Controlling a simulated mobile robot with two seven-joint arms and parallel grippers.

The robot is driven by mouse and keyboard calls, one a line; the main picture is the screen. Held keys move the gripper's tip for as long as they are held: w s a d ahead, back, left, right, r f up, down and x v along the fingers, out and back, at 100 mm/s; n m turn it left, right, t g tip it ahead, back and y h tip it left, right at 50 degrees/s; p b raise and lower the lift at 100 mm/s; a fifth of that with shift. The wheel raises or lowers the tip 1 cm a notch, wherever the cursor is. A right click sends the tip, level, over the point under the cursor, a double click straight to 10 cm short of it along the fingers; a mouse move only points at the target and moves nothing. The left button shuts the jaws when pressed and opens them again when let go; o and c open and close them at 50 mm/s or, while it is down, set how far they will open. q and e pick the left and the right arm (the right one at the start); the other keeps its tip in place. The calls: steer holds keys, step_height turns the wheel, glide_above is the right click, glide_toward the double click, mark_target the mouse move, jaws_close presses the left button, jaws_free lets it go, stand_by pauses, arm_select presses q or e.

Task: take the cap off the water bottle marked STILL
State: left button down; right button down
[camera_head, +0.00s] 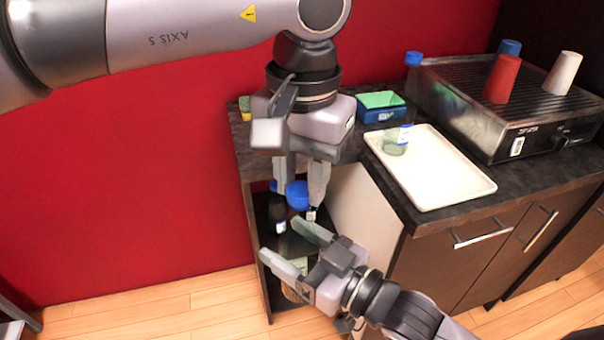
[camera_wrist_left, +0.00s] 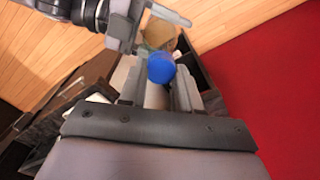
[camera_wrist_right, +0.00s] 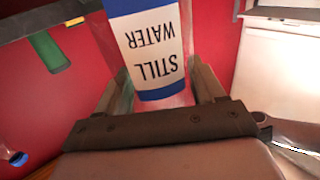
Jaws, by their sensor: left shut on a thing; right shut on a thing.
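The blue cap (camera_head: 297,193) is between the fingers of my left gripper (camera_head: 299,197), which is shut on it. The cap also shows in the left wrist view (camera_wrist_left: 161,68). My right gripper (camera_head: 279,238) is lower, with its fingers reaching in from the right. In the right wrist view it is shut on a clear bottle (camera_wrist_right: 160,45) whose white label reads STILL WATER, upside down in the picture. The bottle's neck is out of that view, and in the head view the grippers hide most of the bottle. I cannot tell whether cap and bottle touch.
A dark bottle (camera_head: 277,212) with a white label stands close behind on the open shelf. On the counter are a cream tray (camera_head: 455,188) holding a clear container (camera_head: 396,140), a blue box with a green top (camera_head: 381,107), and a ribbed dark appliance (camera_head: 470,100) bearing red and white cups.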

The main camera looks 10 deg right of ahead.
arm_select(q)
steer(key=n, duration=0.7)
steer(key=shift+s+d, duration=0.1)
steer(key=shift+d, duration=0.05)
steer(key=n, duration=0.6)
steer(key=shift+r+n, duration=0.1)
steer(key=shift+n, duration=0.3)
steer(key=n, duration=0.4)
steer(key=shift+n, duration=0.4)
steer(key=n, duration=0.3)
steer(key=shift+a, duration=0.25)
steer(key=n, duration=0.6)
steer(key=shift+a, duration=0.1)
steer(key=n, duration=0.6)
steer(key=shift+a+r+n, duration=0.1)
steer(key=shift+n, duration=0.3)
steer(key=n, duration=1.2)
steer(key=shift+n, duration=0.4)
steer(key=n, duration=0.6)
steer(key=shift+s+n, duration=0.1)
steer(key=shift+n, duration=0.2)
